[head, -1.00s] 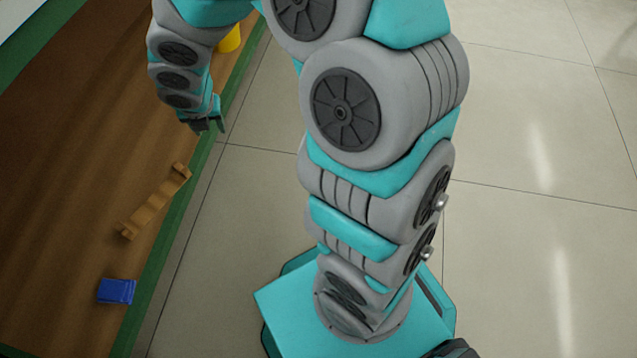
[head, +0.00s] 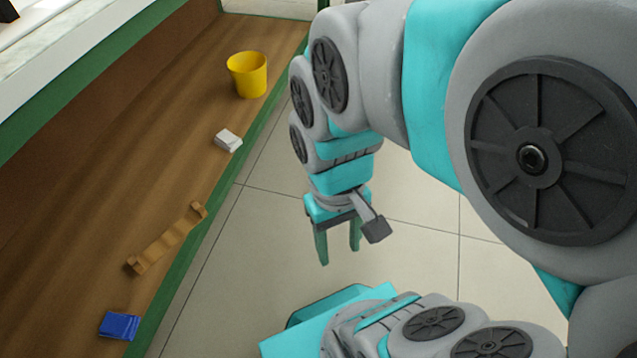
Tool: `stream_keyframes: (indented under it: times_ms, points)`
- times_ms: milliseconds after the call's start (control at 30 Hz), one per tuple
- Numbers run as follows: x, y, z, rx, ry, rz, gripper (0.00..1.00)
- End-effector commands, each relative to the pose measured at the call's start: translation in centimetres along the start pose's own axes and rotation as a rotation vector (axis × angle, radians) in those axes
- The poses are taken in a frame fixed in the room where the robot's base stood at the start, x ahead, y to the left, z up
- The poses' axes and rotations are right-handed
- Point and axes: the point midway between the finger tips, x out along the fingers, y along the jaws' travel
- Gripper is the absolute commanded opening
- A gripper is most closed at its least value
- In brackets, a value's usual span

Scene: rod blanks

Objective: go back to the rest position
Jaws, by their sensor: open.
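My gripper (head: 339,250) hangs from my bent arm, pointing down over the floor, to the right of the wooden bench (head: 120,195). Its two green fingers are apart with nothing between them. The gripper is clear of the bench edge and above my teal base.
On the bench lie a blue block (head: 119,325), a wooden rack (head: 167,239) with raised ends, a white block (head: 228,140) and a yellow cup (head: 248,75). A green edge strip (head: 196,235) borders the bench. Tiled floor (head: 235,280) lies between the bench and my base.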

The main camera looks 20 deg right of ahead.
Motion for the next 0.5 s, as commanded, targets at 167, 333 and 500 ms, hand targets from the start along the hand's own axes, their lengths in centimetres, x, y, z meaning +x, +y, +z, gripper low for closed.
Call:
stream_keyframes:
  times_ms: [167, 333, 500]
  points:
    - [0.0, 0.0, 0.0, -0.002, -0.001, 0.001, 0.54]
    - [-1.2, 0.0, 0.1, -0.004, -0.001, 0.001, 0.54]
    - [-4.8, 0.0, 0.7, -0.005, 0.0, 0.002, 0.54]
